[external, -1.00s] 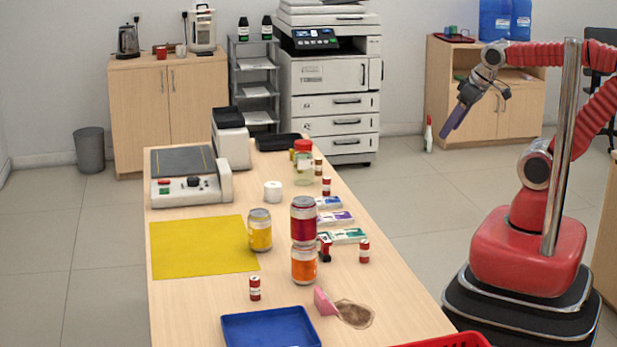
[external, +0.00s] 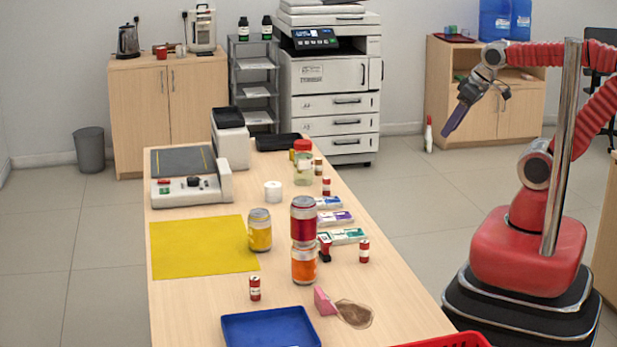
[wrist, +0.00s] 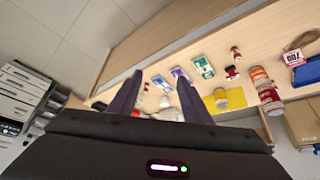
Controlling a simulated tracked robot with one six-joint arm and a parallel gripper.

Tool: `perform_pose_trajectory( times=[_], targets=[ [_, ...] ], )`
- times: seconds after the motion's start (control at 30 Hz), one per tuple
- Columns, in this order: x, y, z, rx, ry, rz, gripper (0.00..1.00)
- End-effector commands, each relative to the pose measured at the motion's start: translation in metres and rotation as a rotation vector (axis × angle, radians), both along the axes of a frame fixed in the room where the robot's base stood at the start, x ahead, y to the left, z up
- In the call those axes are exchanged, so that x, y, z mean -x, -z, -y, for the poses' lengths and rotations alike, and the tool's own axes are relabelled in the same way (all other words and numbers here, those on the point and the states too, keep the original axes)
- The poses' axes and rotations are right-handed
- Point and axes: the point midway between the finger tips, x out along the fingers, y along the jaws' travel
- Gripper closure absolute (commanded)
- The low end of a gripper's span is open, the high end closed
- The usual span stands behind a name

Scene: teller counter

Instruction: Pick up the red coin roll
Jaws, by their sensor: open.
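Several small red rolls with pale bands stand upright on the counter in the external view. One is at the near left (external: 255,288), one by the right edge (external: 364,251), and one farther back (external: 326,187). I cannot tell which one the task means. My gripper (external: 452,122) is open and empty, pointing down in the air to the right of the counter, well apart from the rolls. In the wrist view its two dark fingers (wrist: 160,78) are spread. The right-edge roll (wrist: 236,53) shows beyond them, to the right.
Stacked cans (external: 303,220), a yellow can (external: 260,230), a red stamp (external: 325,248) and coloured note bundles (external: 335,217) crowd the counter's middle. A blue tray (external: 270,330) and red basket (external: 450,341) lie at the near end.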

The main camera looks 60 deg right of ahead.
Motion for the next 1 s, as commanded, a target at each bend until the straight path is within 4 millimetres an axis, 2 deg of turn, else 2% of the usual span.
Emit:
perform_pose_trajectory(
  times=[0.27,0.43,0.67,1.0],
  targets=[
    [0.000,0.000,-0.001,0.000,-0.002,0.000,0.58],
    [-0.001,0.007,-0.012,0.001,-0.044,-0.027,0.58],
    [-0.012,0.033,-0.044,0.009,-0.151,-0.134,0.58],
    [-0.036,0.063,-0.102,0.038,-0.318,-0.258,0.58]
  ],
)
